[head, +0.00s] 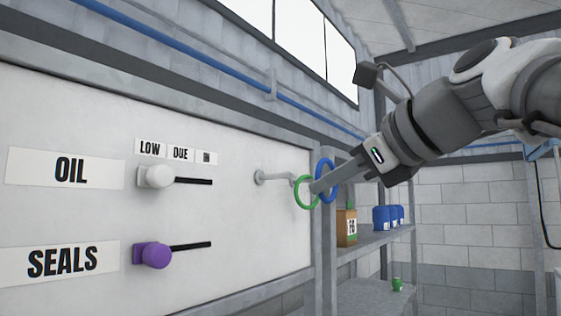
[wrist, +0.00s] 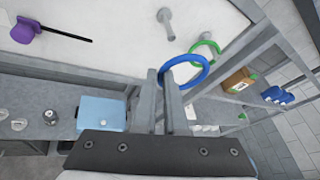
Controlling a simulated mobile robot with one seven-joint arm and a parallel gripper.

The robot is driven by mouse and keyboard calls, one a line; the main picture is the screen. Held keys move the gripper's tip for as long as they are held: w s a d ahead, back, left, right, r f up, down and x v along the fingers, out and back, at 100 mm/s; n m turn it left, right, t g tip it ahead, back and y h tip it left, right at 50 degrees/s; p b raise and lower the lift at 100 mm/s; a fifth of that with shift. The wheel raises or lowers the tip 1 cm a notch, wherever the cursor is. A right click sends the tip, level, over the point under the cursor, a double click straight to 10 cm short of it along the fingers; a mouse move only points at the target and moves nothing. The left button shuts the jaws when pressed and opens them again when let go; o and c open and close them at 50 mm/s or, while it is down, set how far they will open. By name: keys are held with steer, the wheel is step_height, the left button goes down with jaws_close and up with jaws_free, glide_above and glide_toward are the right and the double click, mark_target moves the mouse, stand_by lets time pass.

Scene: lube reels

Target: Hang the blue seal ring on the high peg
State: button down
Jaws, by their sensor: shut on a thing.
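The blue seal ring (head: 336,178) is held in my gripper (head: 317,187), whose fingers are shut on it. In the wrist view the ring (wrist: 207,70) sits at the fingertips (wrist: 168,80), tilted, its loop reaching right. A bare grey peg (head: 273,177) sticks out of the white board, left of my gripper; it also shows above the fingertips in the wrist view (wrist: 166,24). The blue ring is apart from this peg. A green ring (head: 296,196) hangs near the board's right edge, at what looks like a second peg (wrist: 206,36); the green ring shows in the wrist view (wrist: 219,50).
The white board (head: 90,110) carries a white knob (head: 155,177) and a purple knob (head: 152,255), each with a black rod. A frame post (head: 325,240) and a shelf (head: 375,237) with a brown box (head: 346,229) and blue containers (head: 382,218) stand right of the board.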

steer(key=w+a, duration=0.5)
steer(key=a, duration=0.2)
steer(key=shift+w+a+f, duration=0.25)
steer(key=shift+a+f, duration=0.15)
stand_by(0.9)
stand_by(0.7)
steer(key=c, duration=0.9)
jaws_free()
